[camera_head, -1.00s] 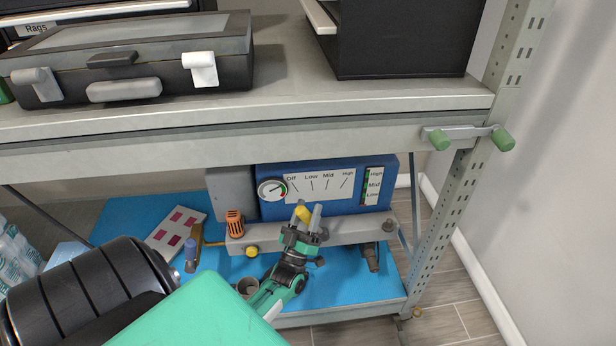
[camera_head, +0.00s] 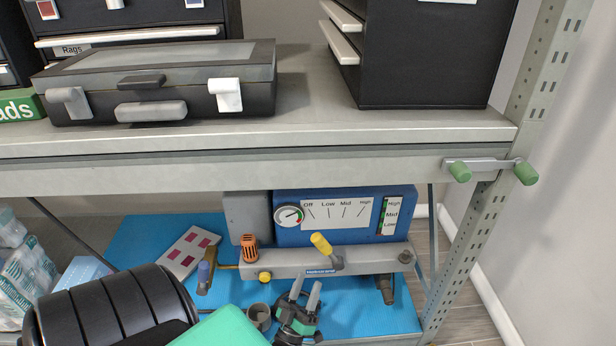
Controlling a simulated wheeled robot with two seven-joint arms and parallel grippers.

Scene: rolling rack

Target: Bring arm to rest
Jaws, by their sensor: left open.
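My left gripper (camera_head: 304,299) is low in the middle of the head view, in front of the lower shelf. Its two grey fingers point up and are apart, with nothing between them. Just above it is a yellow-handled lever (camera_head: 322,245) on the grey bar of the blue machine (camera_head: 292,235); a gap shows between fingers and lever. My green and black arm comes in from the lower left and hides part of the shelf. My right gripper is not in view.
The upper shelf edge (camera_head: 380,146) runs across above the arm, holding a black case (camera_head: 160,90) and a black drawer unit (camera_head: 425,60). A rack post (camera_head: 490,215) stands at right. An orange knob (camera_head: 250,250), a screwdriver and plastic-wrapped bottles (camera_head: 22,275) are on the lower shelf.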

